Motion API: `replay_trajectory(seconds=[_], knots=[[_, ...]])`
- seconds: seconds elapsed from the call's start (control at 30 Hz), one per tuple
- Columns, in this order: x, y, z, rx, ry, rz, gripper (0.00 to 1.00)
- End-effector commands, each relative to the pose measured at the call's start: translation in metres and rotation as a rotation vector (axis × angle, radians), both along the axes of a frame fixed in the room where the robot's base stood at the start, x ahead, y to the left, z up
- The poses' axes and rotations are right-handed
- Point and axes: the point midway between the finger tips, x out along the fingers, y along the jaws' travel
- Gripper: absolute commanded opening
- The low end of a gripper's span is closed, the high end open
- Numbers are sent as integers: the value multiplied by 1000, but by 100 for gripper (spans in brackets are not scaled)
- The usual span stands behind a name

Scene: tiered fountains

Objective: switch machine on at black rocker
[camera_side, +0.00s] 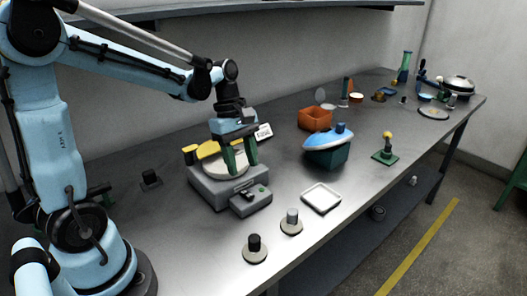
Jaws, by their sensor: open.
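The machine (212,193) is a grey box with a round pale plate and yellow parts on top, standing on the metal bench near my arm. A small grey control box (252,204) juts from its front right. A small dark patch on that box may be the black rocker (247,196); its position, on or off, is too small to tell. A green spot shows beside it. My gripper (241,168) points down over the plate with its green fingers apart and nothing seen between them. It is behind and above the control box; contact with the plate cannot be told.
Two round-based knobs (255,249) (291,222) and a white square dish (321,197) lie in front. A teal container with a blue lid (330,141) and an orange box (315,119) stand right. A white label (264,131) is behind. Bare bench lies between.

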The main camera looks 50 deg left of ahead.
Motion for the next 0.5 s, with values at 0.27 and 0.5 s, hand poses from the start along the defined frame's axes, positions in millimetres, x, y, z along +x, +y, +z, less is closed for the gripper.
replay_trajectory(seconds=[0.27,0.5], knots=[[0,10,35,0,0,1,49],[0,12,44,0,0,0,49]])
